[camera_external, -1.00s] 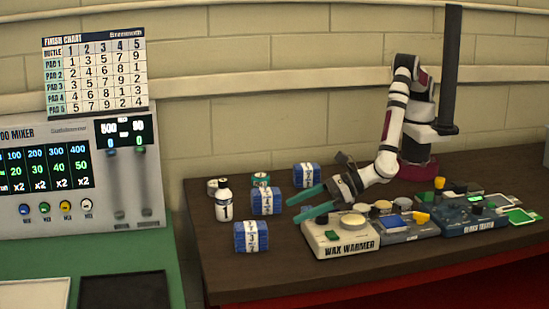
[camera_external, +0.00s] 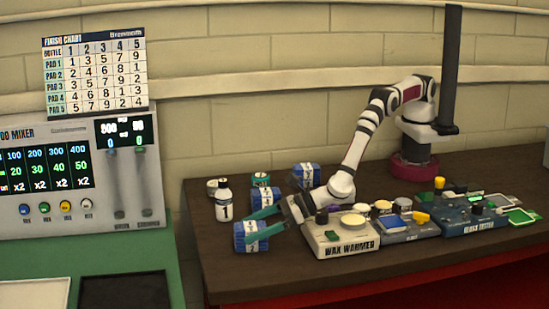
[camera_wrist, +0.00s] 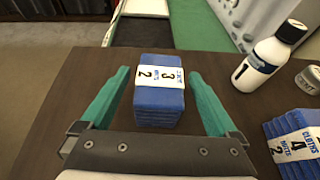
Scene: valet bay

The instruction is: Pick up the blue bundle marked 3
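A blue folded bundle (camera_wrist: 158,98) with a white band showing a 3 and a 2 lies between my fingers in the wrist view. It is the front-left bundle (camera_external: 248,245) in the external view. My gripper (camera_wrist: 160,76) is open, one teal finger on each side of the bundle, with a gap on both sides. In the external view my gripper (camera_external: 250,226) reaches over this bundle, and one finger covers part of it. I cannot tell how far down the fingers reach beside it.
A second blue bundle (camera_wrist: 298,128), its band showing a 4, lies to the right; a third (camera_external: 308,173) lies farther back. A white bottle marked 1 (camera_wrist: 268,56) and a small tin (camera_wrist: 309,79) stand nearby. The wax warmer (camera_external: 345,241) is right of my gripper.

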